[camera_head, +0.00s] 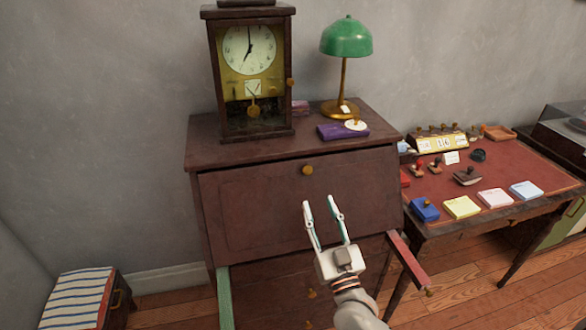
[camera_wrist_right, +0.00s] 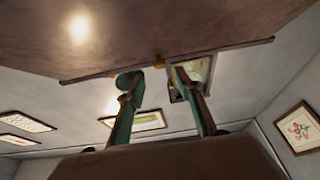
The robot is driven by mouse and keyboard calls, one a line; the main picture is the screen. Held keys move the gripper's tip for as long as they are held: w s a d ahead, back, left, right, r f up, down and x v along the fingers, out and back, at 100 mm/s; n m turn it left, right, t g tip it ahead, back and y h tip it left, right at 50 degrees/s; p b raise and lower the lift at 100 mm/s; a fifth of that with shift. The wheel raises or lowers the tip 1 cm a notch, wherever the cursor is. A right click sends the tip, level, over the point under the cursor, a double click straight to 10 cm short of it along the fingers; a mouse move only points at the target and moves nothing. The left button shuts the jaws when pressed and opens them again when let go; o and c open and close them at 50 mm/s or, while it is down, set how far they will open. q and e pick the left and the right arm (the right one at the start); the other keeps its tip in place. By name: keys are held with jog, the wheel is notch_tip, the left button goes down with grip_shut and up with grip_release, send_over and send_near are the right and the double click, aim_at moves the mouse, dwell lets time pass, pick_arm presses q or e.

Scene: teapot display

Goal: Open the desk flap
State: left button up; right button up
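The desk flap (camera_head: 255,210) is the dark red-brown sloping front panel of the desk, and it looks closed. Its small brass knob (camera_head: 307,170) sits near the top edge. My right gripper (camera_head: 320,202) is open and empty in front of the flap, with its fingertips below the knob in the head view. In the right wrist view, the flap (camera_wrist_right: 190,30) fills the top. The knob (camera_wrist_right: 158,62) shows at its edge, between and beyond the spread fingers (camera_wrist_right: 155,76); no contact is visible. My left gripper is not in view.
A green support arm (camera_head: 225,297) and a red one (camera_head: 408,262) stick out below the flap. A clock (camera_head: 250,75) and a green lamp (camera_head: 346,40) stand on the desk top. A side table (camera_head: 530,165) with stamps and note pads stands right; a striped stool (camera_head: 80,296) stands left.

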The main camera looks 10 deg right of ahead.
aim_at(308, 172)
jog(key=shift+r+p+x, duration=0.15)
jog(key=shift+r+x, duration=0.05)
jog(key=shift+x, duration=2.15)
jog(key=shift+r+p+x, duration=0.15)
jog(key=shift+r+x, duration=0.05)
jog(key=shift+x, duration=2.2)
jog(key=shift+s, duration=0.15)
grip_shut()
